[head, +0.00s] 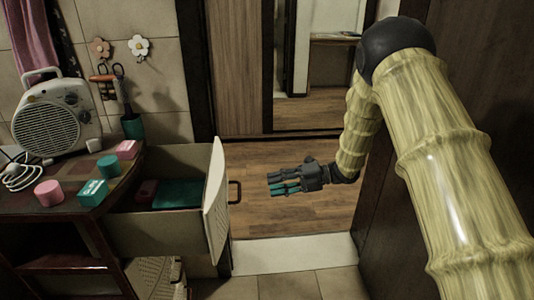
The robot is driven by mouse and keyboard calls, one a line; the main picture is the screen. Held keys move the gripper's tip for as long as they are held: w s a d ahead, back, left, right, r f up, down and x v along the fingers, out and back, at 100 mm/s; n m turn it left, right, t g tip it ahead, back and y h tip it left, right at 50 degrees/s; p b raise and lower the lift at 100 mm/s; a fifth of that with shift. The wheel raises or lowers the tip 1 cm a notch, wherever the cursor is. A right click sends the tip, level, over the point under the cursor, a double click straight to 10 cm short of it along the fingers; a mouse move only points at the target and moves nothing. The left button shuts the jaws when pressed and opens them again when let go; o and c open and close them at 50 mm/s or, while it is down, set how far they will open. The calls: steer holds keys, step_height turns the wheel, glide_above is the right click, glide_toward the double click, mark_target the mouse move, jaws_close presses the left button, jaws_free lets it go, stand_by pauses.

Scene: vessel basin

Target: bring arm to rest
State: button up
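My gripper (272,183) hangs in the free space in the middle of the head view. It is dark grey with teal on its fingers, and the fingers point left. My arm comes in from the right, bends at a dark elbow joint at the upper right and reaches down to the gripper. The fingers lie close together in this view, and I cannot tell how far apart they are. I see no object held in them. The gripper is to the right of an open drawer (217,205) and appears apart from it.
The drawer sticks out of a dark cabinet at left and holds a teal item (178,194). A heater (58,120), a pink cylinder (48,193), a teal block (92,193) and other small items stand on top. Wooden floor (300,215) is clear; a dark panel (385,235) is at right.

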steer(key=s+d+f+m+t+h+p, duration=0.2)
steer(key=s+f+m+t+h+p, duration=0.15)
steer(key=s+f+m, duration=0.55)
steer(key=s+d+f+m+t+h+p, duration=0.25)
steer(key=s+f+m+t+h, duration=0.2)
steer(key=f+m, duration=0.85)
steer(key=s+d+f+m+g+h+p, duration=0.1)
steer(key=s+d+m+g+h, duration=0.1)
steer(key=s, duration=0.9)
steer(key=s+d+f+m+g+h, duration=0.2)
steer(key=s+m, duration=0.5)
steer(key=s, duration=0.5)
steer(key=s+d+f+m+g+h+p, duration=0.1)
steer(key=s+d+f+m+g+h, duration=0.1)
steer(key=s, duration=1)
steer(key=d+m+g+h, duration=0.1)
steer(key=d+m+g, duration=0.1)
steer(key=shift+d+m+g+h+p, duration=0.3)
steer(key=shift+h, duration=0.1)
steer(key=shift+w, duration=0.1)
